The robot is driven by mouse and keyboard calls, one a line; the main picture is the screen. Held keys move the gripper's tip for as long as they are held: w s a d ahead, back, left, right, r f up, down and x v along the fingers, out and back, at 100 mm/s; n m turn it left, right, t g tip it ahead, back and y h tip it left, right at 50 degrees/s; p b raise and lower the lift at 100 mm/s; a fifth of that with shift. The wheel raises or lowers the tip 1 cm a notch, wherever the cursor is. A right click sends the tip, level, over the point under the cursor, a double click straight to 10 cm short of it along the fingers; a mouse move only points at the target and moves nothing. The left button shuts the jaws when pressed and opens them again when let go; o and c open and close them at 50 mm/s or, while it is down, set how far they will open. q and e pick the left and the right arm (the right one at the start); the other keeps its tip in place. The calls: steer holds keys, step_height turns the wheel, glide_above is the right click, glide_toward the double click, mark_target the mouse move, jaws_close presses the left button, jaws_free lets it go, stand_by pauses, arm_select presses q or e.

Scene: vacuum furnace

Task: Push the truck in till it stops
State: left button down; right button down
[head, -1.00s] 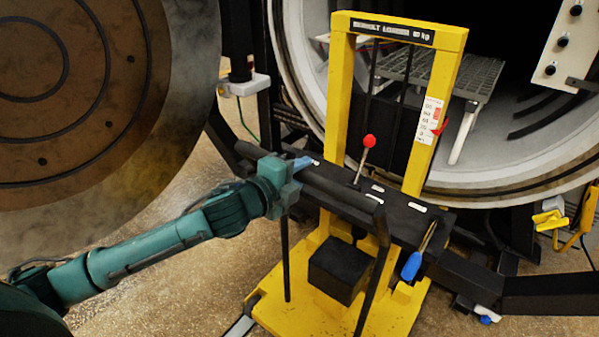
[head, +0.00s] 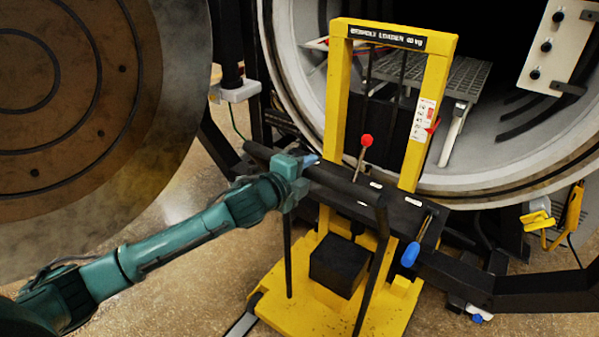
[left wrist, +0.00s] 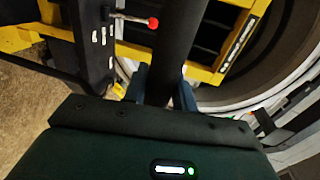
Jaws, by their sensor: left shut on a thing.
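The truck (head: 338,110) is a yellow loader with an upright frame and a low base, standing upright before the round furnace mouth (head: 490,185). Its frame overlaps the opening in the head view; I cannot tell whether it touches anything there. My left gripper (head: 304,165) is shut on the left part of the truck's black push bar (head: 345,188). In the left wrist view, the bar (left wrist: 182,45) passes between the fingers of the left gripper (left wrist: 163,88). A red-knobbed lever (head: 366,141) stands on the truck's black deck. My right gripper is out of view.
The big round furnace door (head: 90,110) stands open at the left. A grey rack (head: 470,80) lies inside the furnace. A blue-handled tool (head: 411,254) hangs at the deck's right end. Dark beams (head: 540,290) flank the truck. Speckled floor (head: 200,285) is clear at lower left.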

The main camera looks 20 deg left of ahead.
arm_select(q)
steer(key=shift+w+r, duration=0.1)
steer(key=shift+r, duration=0.2)
steer(key=c, duration=1.5)
jaws_free()
steer(key=o, duration=0.4)
steer(key=shift+f, duration=0.15)
steer(key=shift+c, duration=0.2)
steer(key=shift+s, duration=0.3)
steer(key=b+v, duration=0.1)
steer(key=v, duration=1.1)
steer(key=shift+s+b, duration=0.25)
steer(key=shift+b, duration=0.1)
steer(key=shift+a, duration=0.15)
